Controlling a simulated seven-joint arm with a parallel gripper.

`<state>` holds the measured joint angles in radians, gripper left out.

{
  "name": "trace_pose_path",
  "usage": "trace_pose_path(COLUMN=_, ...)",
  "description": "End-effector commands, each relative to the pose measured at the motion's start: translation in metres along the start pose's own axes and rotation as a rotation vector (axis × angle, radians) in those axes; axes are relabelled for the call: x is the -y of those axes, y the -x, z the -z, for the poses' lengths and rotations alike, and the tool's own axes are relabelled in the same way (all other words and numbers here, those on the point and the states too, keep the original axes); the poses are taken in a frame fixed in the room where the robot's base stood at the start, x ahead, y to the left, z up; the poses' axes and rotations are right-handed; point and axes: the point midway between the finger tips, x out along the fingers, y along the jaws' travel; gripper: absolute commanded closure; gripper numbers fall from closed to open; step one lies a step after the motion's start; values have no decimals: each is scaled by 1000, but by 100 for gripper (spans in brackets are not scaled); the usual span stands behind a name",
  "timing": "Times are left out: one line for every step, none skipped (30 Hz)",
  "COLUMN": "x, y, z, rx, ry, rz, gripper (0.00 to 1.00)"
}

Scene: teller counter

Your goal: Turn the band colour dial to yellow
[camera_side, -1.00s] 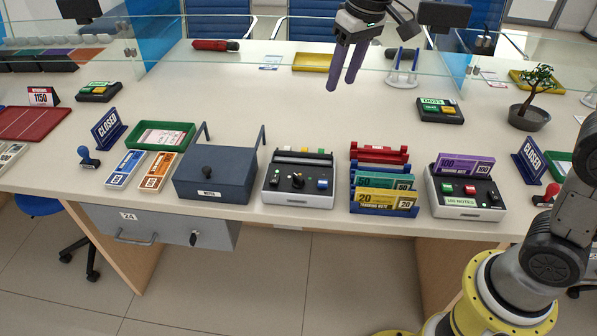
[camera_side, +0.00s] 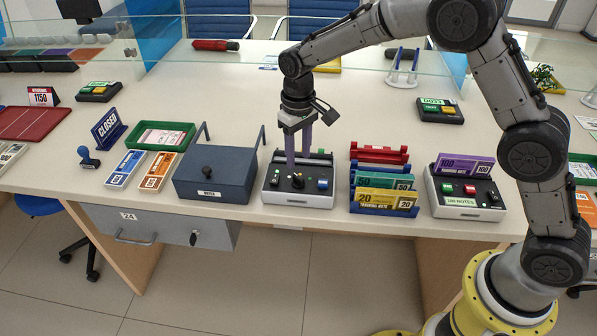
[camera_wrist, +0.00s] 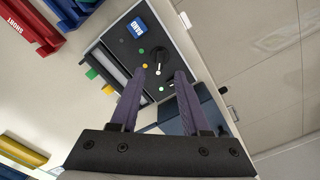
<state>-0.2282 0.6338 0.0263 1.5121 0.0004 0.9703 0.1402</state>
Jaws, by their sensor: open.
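The band machine (camera_side: 298,200) is a grey box with a dark top, at the counter's front edge. Its black dial (camera_side: 298,182) has a light pointer; the dial also shows in the wrist view (camera_wrist: 159,57), with small coloured dots around it. I cannot tell clearly which dot the pointer marks. A blue button labelled BAND (camera_wrist: 138,28) sits beside the dial. My gripper (camera_side: 298,165) points down just above the machine, its purple fingers apart. In the wrist view my gripper (camera_wrist: 160,72) has its fingertips near the dial, with nothing between them; contact is not visible.
A dark blue lidded box (camera_side: 215,178) stands close to the left. A rack of coloured note bundles (camera_side: 384,203) stands to the right, then another grey machine (camera_side: 465,205). The counter behind the machine is mostly clear.

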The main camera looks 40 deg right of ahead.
Motion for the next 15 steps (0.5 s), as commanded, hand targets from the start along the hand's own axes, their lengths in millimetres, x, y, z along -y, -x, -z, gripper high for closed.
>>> trace_pose_path(x=0, y=-11, z=-1, rx=5, ry=0, rz=-1, gripper=54)
trace_pose_path(x=0, y=-17, z=-1, rx=4, ry=0, rz=0, gripper=54)
trace_pose_path(x=0, y=-24, z=-1, rx=5, ry=0, rz=0, gripper=54)
trace_pose_path(x=0, y=-29, z=-1, rx=3, ry=0, rz=0, gripper=54)
trace_pose_path(x=0, y=-34, z=-1, rx=3, ry=0, rz=0, gripper=54)
trace_pose_path(x=0, y=-40, z=-1, rx=2, ry=0, rz=0, gripper=54)
trace_pose_path(x=0, y=-44, z=-1, rx=2, ry=0, rz=0, gripper=54)
trace_pose_path(x=0, y=-48, z=-1, rx=3, ry=0, rz=0, gripper=54)
trace_pose_path(x=0, y=-52, z=0, rx=1, ry=0, rz=0, gripper=54)
trace_pose_path(x=0, y=-54, z=0, rx=1, ry=0, rz=0, gripper=54)
trace_pose_path(x=0, y=-57, z=0, rx=1, ry=0, rz=0, gripper=54)
trace_pose_path(x=0, y=-60, z=0, rx=1, ry=0, rz=0, gripper=54)
trace_pose_path(x=0, y=-61, z=0, rx=0, ry=0, rz=0, gripper=54)
trace_pose_path(x=0, y=-62, z=0, rx=0, ry=0, rz=0, gripper=54)
trace_pose_path(x=0, y=-64, z=0, rx=-1, ry=0, rz=0, gripper=54)
